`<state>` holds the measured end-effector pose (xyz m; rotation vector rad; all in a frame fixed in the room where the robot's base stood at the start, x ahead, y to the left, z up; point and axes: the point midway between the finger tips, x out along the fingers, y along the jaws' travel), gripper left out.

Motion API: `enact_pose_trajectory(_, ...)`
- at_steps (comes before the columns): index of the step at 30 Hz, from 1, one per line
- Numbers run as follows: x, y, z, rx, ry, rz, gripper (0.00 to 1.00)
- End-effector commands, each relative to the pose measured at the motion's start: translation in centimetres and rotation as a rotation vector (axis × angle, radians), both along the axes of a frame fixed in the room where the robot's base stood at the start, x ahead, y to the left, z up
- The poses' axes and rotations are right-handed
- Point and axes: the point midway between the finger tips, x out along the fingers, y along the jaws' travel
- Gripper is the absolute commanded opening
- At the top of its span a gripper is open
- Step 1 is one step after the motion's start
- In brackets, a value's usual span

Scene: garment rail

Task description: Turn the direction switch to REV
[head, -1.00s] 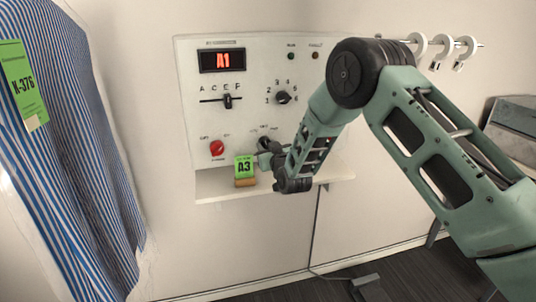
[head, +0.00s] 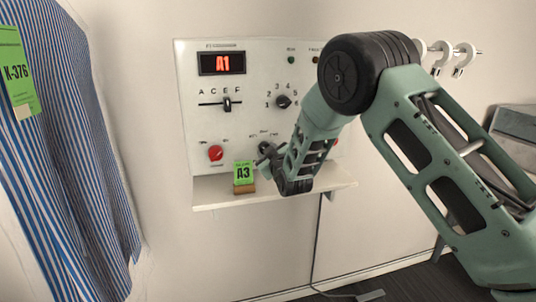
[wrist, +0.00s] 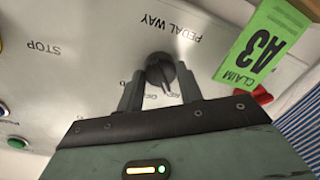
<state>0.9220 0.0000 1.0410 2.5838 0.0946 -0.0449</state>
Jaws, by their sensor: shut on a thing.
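The direction switch is a black rotary knob (wrist: 160,68) on the white control panel (wrist: 95,70), by the printed words PEDAL WAY. It also shows low on the panel in the head view (head: 265,148), partly covered by my gripper (head: 270,158). In the wrist view my gripper (wrist: 160,80) has one finger on each side of the knob, shut on it. The wrist view is upside down. Small labels beside the knob are partly hidden by the fingers, so I cannot read its setting for certain.
A green A3 claim tag (head: 244,173) stands on the shelf (head: 300,197) just left of my gripper. A red knob (head: 215,153), a slider (head: 227,104) and a numbered dial (head: 283,101) share the panel. A striped shirt (head: 60,150) hangs at left.

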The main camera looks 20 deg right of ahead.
Motion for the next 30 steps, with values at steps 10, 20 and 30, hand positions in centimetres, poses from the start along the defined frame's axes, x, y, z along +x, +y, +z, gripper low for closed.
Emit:
enact_pose_trajectory(10, 0.0, 0.0, 0.0, -0.001, 0.0, 0.001, 0.58)
enact_pose_trajectory(20, -0.3, 0.0, 0.0, 0.0, -0.001, 0.001, 0.58)
enact_pose_trajectory(30, -5.8, -0.3, 0.1, 0.001, 0.001, 0.001, 0.58)
